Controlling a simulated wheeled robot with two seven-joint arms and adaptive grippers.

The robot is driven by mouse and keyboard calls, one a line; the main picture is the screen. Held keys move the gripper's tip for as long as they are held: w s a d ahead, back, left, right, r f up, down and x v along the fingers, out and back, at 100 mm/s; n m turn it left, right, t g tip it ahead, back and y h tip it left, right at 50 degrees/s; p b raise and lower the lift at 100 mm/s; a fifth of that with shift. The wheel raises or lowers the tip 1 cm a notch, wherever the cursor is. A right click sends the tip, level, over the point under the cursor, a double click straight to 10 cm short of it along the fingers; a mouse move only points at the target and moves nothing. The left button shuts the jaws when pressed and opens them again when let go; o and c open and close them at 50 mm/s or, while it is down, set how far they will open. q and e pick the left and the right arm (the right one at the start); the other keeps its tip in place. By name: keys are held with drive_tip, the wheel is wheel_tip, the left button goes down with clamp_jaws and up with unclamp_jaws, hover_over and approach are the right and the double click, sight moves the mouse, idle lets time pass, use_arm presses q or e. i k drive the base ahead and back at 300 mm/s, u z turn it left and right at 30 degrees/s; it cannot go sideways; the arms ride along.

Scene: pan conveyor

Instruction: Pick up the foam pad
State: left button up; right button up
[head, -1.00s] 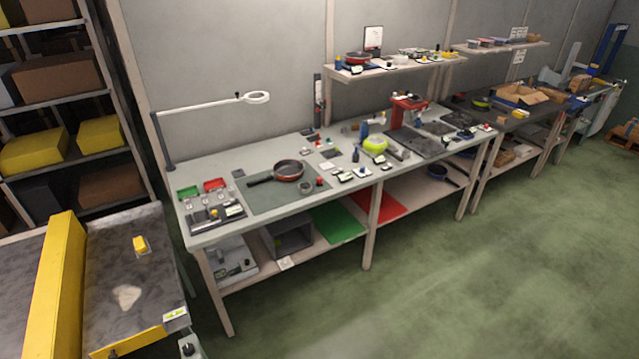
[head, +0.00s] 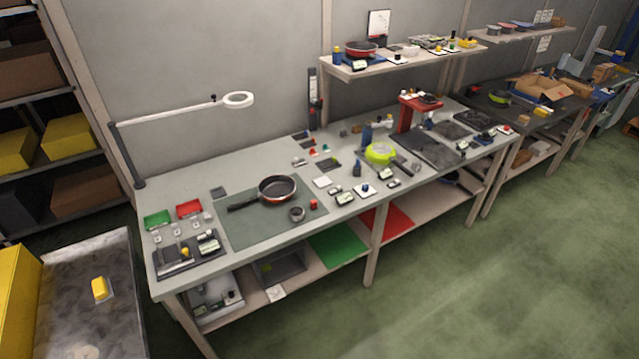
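No object is plainly recognisable as the foam pad. A pan with a red outside (head: 277,188) sits on a grey-green mat (head: 250,228). Neither of my grippers is in view.
A conveyor (head: 105,260) with a yellow block (head: 100,288) stands at the lower left, beside the bench. A lamp arm (head: 180,112) reaches over the bench's back left. A shelf (head: 395,62) hangs above the right part. The green floor (head: 440,290) in front is clear.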

sight(313, 206)
drive_tip(key=u, duration=0.45)
drive_tip(key=i, duration=1.55)
drive_tip(key=u, duration=0.55)
